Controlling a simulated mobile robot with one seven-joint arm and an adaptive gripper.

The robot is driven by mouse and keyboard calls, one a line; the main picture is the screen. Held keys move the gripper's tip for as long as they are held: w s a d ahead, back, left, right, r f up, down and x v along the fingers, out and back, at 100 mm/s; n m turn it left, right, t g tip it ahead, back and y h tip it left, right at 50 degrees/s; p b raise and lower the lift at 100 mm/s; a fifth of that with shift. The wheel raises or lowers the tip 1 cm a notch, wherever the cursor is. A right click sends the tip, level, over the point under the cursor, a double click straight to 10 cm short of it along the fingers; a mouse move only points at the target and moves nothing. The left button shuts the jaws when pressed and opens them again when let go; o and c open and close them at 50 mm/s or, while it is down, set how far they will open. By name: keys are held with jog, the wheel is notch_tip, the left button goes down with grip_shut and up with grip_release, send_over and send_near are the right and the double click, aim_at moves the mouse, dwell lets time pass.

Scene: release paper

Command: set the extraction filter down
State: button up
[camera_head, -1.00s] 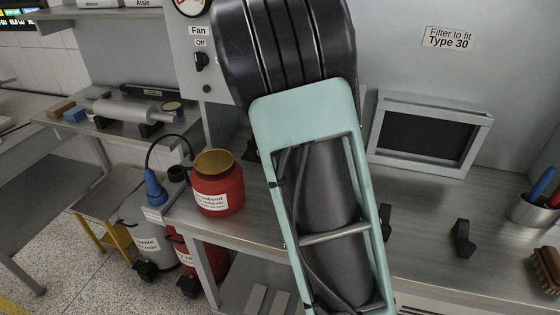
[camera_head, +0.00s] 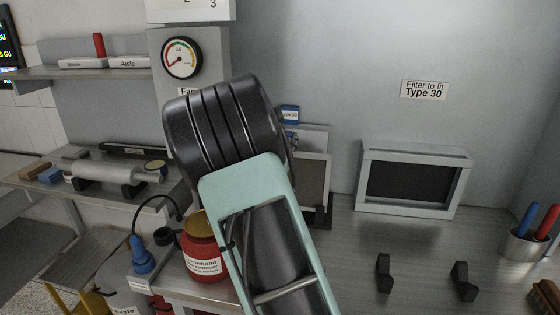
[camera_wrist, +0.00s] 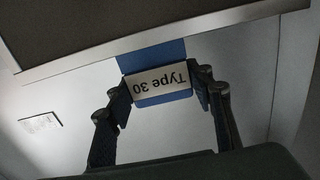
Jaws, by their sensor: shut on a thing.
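The extraction filter (camera_wrist: 130,35) is a dark panel with a pale metal frame, across the top of the wrist view. A blue tab (camera_wrist: 138,57) on it carries an upside-down label, "Type 30". My gripper (camera_wrist: 160,82) is shut on this tab, one finger at each side.
A grey framed housing (camera_head: 457,186) stands right of the filter, under a sign (camera_head: 424,89), "Filter to fit Type 30". Two black brackets (camera_head: 384,273) (camera_head: 463,281) stand on the bench (camera_head: 425,265). A red jar (camera_head: 203,262) is left, a tool cup (camera_head: 524,245) right.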

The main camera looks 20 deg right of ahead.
jog(key=shift+f, duration=1.95)
jog(key=shift+f, duration=0.25)
jog(key=o, duration=1.4)
jog(key=shift+o, duration=0.2)
jog(key=shift+r, duration=0.15)
jog(key=shift+s+a, duration=0.1)
jog(key=shift+s, duration=0.05)
jog(key=b+v, duration=0.1)
jog(key=v, duration=1)
jog(key=shift+s+a, duration=0.25)
jog(key=shift+s, duration=0.05)
jog(key=shift+r, duration=0.1)
